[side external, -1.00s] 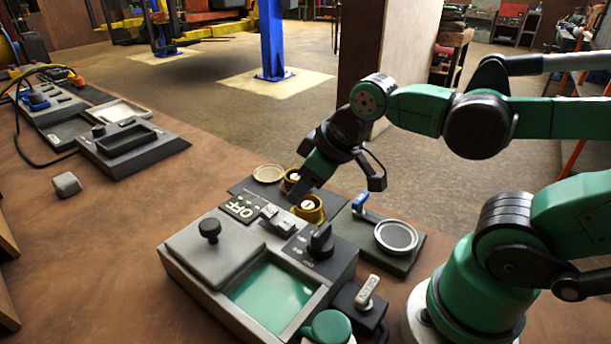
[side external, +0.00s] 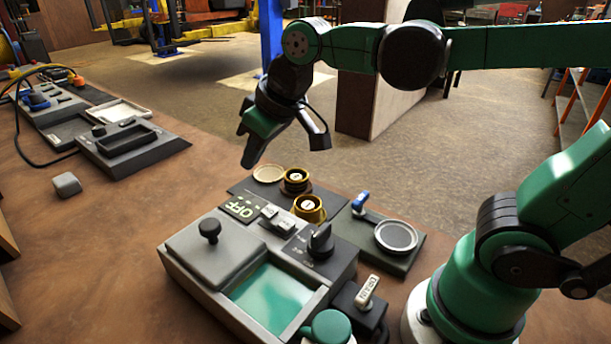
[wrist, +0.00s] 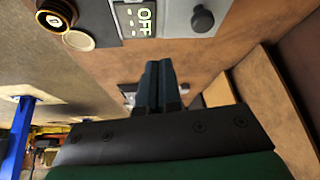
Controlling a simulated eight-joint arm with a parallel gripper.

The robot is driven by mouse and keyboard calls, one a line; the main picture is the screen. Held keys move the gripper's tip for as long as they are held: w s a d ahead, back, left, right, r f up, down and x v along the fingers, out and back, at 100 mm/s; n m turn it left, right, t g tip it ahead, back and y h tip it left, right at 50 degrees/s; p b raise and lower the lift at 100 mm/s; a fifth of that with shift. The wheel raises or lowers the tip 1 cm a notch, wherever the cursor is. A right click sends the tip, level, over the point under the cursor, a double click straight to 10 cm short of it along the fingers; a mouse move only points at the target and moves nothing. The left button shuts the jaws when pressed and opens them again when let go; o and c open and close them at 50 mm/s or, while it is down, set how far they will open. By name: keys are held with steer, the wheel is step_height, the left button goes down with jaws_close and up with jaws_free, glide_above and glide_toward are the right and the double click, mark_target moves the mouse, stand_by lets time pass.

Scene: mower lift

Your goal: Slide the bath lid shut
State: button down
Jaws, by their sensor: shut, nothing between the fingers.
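The bath (side external: 268,298) is a grey box in the side external view, holding green liquid that shows in its right part. Its grey lid (side external: 190,252) with a black knob (side external: 209,229) covers the left part, so the bath stands partly open. The knob also shows at the top of the wrist view (wrist: 202,18). My gripper (side external: 246,150) is in the air above and behind the bath, apart from the lid. Its fingers are together and empty; in the wrist view they point up the picture (wrist: 160,85).
An OFF display (side external: 241,208), a black rotary knob (side external: 321,241) and brass-coloured pots (side external: 309,208) stand behind the bath. A round dish (side external: 396,237) is at right. A small grey block (side external: 67,184) lies at left. The bench between it and the bath is clear.

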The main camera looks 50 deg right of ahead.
steer(key=w+a+r+n+g, duration=0.2)
steer(key=w+a+n, duration=0.1)
steer(key=w+a, duration=0.4)
glide_above(189, 237)
steer(key=w+a, duration=0.1)
steer(key=w, duration=0.1)
steer(key=shift+y, duration=0.4)
step_height(189, 237, down, 9)
steer(key=shift+f, duration=0.15)
steer(key=shift+s+d+f, duration=0.1)
steer(key=shift+s+d, duration=0.15)
steer(key=shift+s, duration=0.2)
steer(key=shift+s+d+f, duration=0.1)
steer(key=shift+s+d, duration=0.15)
steer(key=shift+s, duration=0.2)
steer(key=shift+s+d+f, duration=0.1)
steer(key=shift+s+d, duration=0.15)
steer(key=shift+s, duration=0.2)
steer(key=shift+s+d, duration=0.2)
steer(key=shift+s, duration=0.25)
steer(key=s, duration=1.2)
steer(key=shift+w, duration=0.1)
